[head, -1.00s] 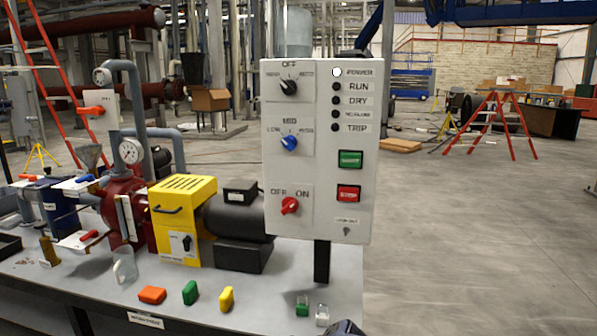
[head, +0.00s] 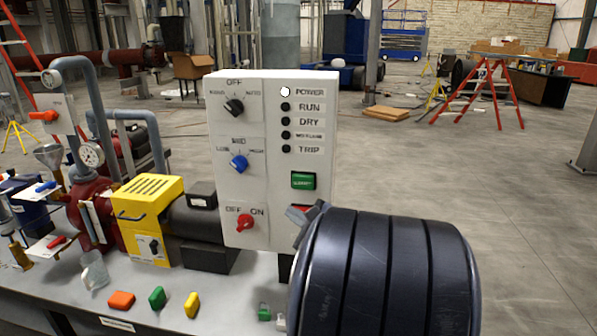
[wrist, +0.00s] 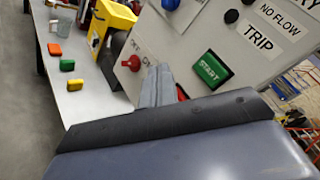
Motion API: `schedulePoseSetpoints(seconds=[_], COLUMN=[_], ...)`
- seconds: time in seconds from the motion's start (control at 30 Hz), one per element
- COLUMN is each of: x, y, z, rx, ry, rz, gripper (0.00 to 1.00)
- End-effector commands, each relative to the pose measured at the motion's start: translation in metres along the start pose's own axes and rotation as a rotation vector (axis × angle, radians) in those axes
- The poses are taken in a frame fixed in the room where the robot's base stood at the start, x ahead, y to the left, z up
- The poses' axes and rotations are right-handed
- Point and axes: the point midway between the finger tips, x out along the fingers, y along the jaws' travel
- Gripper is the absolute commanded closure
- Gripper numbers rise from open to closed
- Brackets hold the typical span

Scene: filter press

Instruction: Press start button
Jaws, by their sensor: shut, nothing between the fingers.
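The green start button (head: 303,180) is on the right half of the white control panel (head: 240,130), below the indicator lamps. It also shows in the wrist view (wrist: 212,69), marked START, right of my fingers. My gripper (head: 312,213) is shut and empty in front of the panel's lower right, mostly hidden behind my dark wrist. It sits below the start button and covers much of the red button (head: 300,208). In the wrist view my closed fingers (wrist: 156,72) point up at the panel, left of the start button. I cannot tell whether they touch it.
The panel also has a black selector (head: 234,107), a blue selector (head: 239,163) and a red switch (head: 245,223). The power lamp (head: 285,91) is white; those below are dark. Orange, green and yellow blocks lie on the bench (head: 75,298).

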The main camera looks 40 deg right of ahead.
Motion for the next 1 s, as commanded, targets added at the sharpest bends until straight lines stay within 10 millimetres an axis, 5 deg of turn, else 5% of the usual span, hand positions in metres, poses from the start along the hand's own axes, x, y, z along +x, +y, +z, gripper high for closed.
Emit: schedulePoseSetpoints(seconds=[0.57, 1.0], x=[0.001, 0.040], y=[-0.013, -0.042], z=[-0.004, -0.032], rx=[0.016, 0.018], ry=[0.002, 0.003], rz=[-0.027, -0.026], gripper=[1.00, 1.00])
